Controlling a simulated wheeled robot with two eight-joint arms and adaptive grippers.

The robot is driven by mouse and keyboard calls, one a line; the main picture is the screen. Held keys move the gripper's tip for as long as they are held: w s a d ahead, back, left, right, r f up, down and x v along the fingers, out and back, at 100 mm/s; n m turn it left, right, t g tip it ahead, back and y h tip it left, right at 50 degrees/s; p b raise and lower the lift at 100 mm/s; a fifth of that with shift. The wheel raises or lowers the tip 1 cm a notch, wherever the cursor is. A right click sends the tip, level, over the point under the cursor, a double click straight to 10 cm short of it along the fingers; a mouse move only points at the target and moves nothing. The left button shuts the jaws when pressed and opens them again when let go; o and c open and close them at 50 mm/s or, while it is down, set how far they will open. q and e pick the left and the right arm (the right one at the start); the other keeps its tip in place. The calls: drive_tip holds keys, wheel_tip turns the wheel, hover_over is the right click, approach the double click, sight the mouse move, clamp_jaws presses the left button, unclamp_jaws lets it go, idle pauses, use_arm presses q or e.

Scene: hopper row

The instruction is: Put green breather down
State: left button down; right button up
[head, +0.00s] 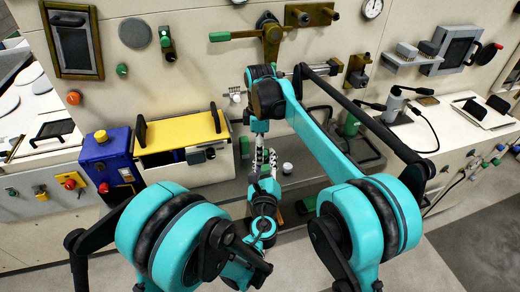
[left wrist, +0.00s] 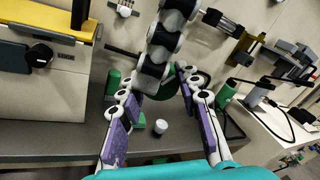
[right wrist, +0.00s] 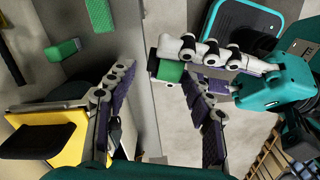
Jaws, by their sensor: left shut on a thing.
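My left gripper (head: 265,166) is low in front of the bench in the head view. In the right wrist view it comes in from the right, shut on the green breather (right wrist: 170,72), a short green cylinder. In the left wrist view the breather (left wrist: 162,90) shows dark green between the purple-padded fingers, partly hidden by a grey-white jointed finger of my right gripper. My right gripper (right wrist: 160,77) has its fingers spread apart, close to the breather and not visibly closed on it. The breather is hard to make out in the head view.
A small white-topped cylinder (left wrist: 160,127) stands on the grey bench below, near green blocks (left wrist: 113,82). A yellow-topped box (head: 182,132) and a blue box (head: 108,160) are at left. Wall fittings, a grey-green tool (head: 392,105) and its cable are at right.

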drive_tip(key=c, duration=0.9)
use_arm(q)
drive_tip(key=c, duration=1)
unclamp_jaws()
use_arm(e)
drive_tip(key=shift+o, duration=0.2)
